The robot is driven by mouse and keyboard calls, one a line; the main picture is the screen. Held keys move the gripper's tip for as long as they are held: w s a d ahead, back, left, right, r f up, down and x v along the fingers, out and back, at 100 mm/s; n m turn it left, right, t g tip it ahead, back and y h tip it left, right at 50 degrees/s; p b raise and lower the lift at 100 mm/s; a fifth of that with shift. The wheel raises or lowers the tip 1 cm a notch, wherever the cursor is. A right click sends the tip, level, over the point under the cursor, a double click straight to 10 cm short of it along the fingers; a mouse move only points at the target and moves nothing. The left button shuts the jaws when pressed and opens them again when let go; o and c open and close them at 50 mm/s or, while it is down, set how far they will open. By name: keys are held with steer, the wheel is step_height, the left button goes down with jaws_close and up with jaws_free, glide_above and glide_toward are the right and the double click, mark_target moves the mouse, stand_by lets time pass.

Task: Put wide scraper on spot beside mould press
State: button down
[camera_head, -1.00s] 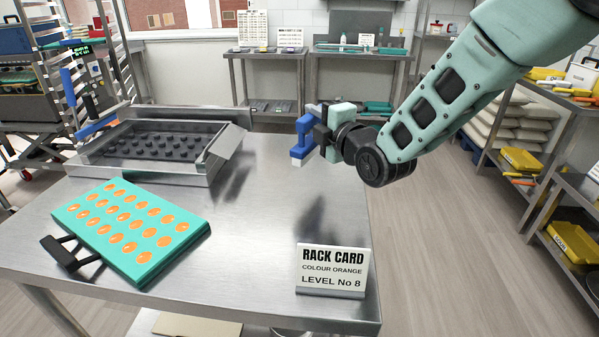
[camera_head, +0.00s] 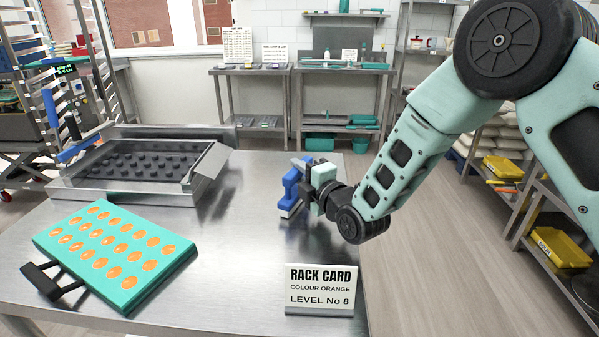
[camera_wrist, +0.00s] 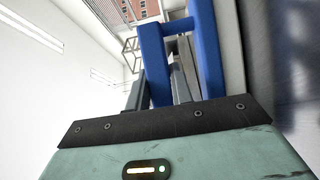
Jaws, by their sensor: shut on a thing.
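The wide scraper (camera_head: 291,190) has a blue handle and a pale edge at its lower end. My gripper (camera_head: 305,182) is shut on its blue handle, over the right part of the steel table in the head view. The scraper's lower edge is at or just above the table top; I cannot tell if it touches. In the wrist view the blue handle (camera_wrist: 153,55) stands between and beyond the gripper fingers (camera_wrist: 160,88). The mould press (camera_head: 140,165), a steel frame with a dark studded plate, sits at the back left of the table.
A teal mould (camera_head: 115,245) with orange gummies lies at the front left, with a black handle (camera_head: 50,283) beside it. A rack card (camera_head: 320,289) stands at the table's front right. Bare steel table (camera_head: 235,225) lies between the press, mould and scraper.

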steer(key=c, duration=1.2)
jaws_free()
steer(key=shift+f, duration=0.1)
steer(key=shift+c, duration=0.2)
steer(key=b+v, duration=0.1)
steer(key=v, duration=1.1)
steer(key=shift+b, duration=0.4)
